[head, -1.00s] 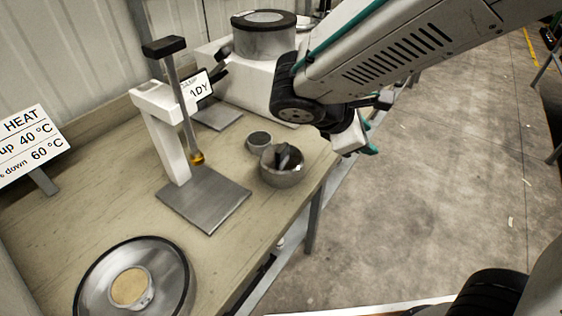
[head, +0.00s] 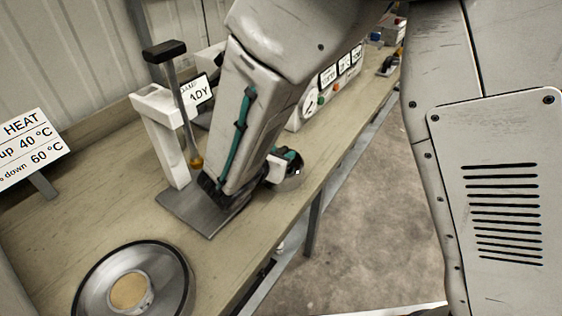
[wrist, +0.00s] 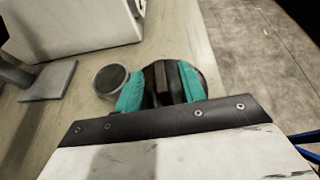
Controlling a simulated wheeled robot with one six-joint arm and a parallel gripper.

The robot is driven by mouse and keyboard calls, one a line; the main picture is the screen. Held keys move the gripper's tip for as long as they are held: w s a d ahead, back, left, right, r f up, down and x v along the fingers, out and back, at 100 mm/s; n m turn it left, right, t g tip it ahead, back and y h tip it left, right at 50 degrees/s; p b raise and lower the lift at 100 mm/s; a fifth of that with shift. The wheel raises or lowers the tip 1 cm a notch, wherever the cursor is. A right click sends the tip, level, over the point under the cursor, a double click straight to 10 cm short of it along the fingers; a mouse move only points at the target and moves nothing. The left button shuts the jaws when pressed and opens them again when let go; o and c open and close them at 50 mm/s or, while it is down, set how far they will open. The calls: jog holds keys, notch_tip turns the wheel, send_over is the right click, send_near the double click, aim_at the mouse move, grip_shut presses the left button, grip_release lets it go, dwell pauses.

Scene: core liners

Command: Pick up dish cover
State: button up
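The dish cover, with a black upright bar handle (wrist: 158,80), sits in a round metal dish (head: 297,180) on the bench. In the wrist view, my gripper (wrist: 163,84) has one teal finger on each side of the black handle. The fingers look apart, and I cannot tell whether either one touches the handle. The round part of the cover is mostly hidden behind the fingers. In the head view, my arm hides most of the dish and cover.
A small dark-topped metal cylinder (wrist: 111,79) stands close beside the left finger. A white press stand (head: 172,140) with a metal base plate is near my arm. A large round metal dish (head: 90,290) lies at the front left. The bench edge drops to the floor at right.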

jog(key=shift+x, duration=0.85)
grip_shut()
jog(key=shift+r, duration=0.1)
jog(key=shift+r, duration=0.1)
